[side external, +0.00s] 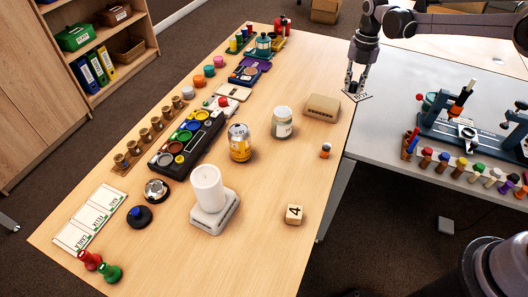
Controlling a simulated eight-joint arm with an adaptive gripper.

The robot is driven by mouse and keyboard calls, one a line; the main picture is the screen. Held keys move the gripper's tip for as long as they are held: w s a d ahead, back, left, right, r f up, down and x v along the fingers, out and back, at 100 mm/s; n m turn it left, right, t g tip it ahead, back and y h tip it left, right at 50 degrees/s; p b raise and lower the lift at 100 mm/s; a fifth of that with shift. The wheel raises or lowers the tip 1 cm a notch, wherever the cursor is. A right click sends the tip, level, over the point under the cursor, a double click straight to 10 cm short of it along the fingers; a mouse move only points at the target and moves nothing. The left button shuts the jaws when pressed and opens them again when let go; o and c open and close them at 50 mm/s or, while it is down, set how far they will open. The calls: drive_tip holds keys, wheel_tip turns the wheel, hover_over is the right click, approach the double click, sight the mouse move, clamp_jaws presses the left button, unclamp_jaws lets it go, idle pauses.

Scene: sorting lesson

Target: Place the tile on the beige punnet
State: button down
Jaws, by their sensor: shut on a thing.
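My gripper (356,86) is at the upper right in the side external view, pointing down. It is shut on a small white tile (362,96) with dark lettering, which shows at its fingertips near the wooden table's right edge. How high the tile is cannot be told. The beige punnet (322,108), a low box shape, stands on the wooden table to the left of and slightly nearer the camera than the tile. The tile and punnet appear apart. The inside of the punnet is hard to make out.
Left of the punnet on the wooden table (265,240) are a jar (282,124) and a yellow can (240,143). A small orange peg figure (325,151) stands in front of it. A numbered block (294,214) is nearer. A grey table (390,130) with pegs adjoins at right.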

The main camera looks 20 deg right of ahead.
drive_tip(key=d+m, duration=0.1)
drive_tip(key=d, duration=0.5)
hover_over(326, 108)
wheel_tip(326, 108, down, 6)
drive_tip(key=shift+f, duration=2.2)
drive_tip(key=shift+f, duration=0.1)
drive_tip(key=c, duration=1.2)
unclamp_jaws()
